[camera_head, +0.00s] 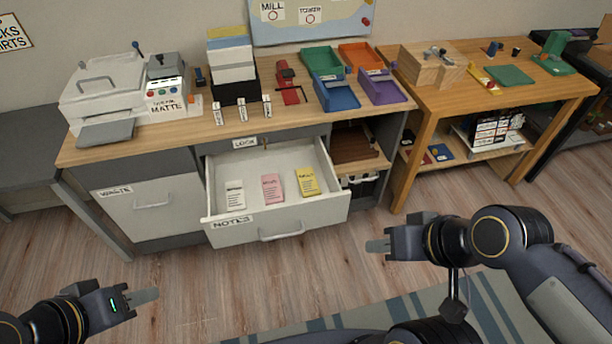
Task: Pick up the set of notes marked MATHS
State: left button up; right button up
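Three sets of notes lie apart in the open drawer (330,208) labelled NOTES: a white set (235,196) on the left, a pink set (271,187) in the middle and a yellow set (307,181) on the right. Their headings are too small to read surely, so I cannot tell which is marked MATHS. My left gripper (146,296) is at the lower left, away from the drawer. My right gripper (376,246) is to the right of the drawer front, apart from it. I see nothing held in either, and their fingers are seen edge-on.
The drawer juts out from a wooden-topped counter (190,130) carrying a white machine (112,85), a paper stack (232,60) and coloured trays. A WASTE front (130,205) is left of the drawer. A wooden table (450,98) stands right. Floor before the drawer is clear.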

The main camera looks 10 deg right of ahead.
aim_at(235, 200)
jog(key=i+j, duration=0.5)
jog(key=j, duration=0.25)
jog(key=i+j+z, duration=0.1)
jog(key=j, duration=0.25)
jog(key=i+j, duration=0.6)
jog(key=j, duration=0.15)
jog(key=z, duration=0.05)
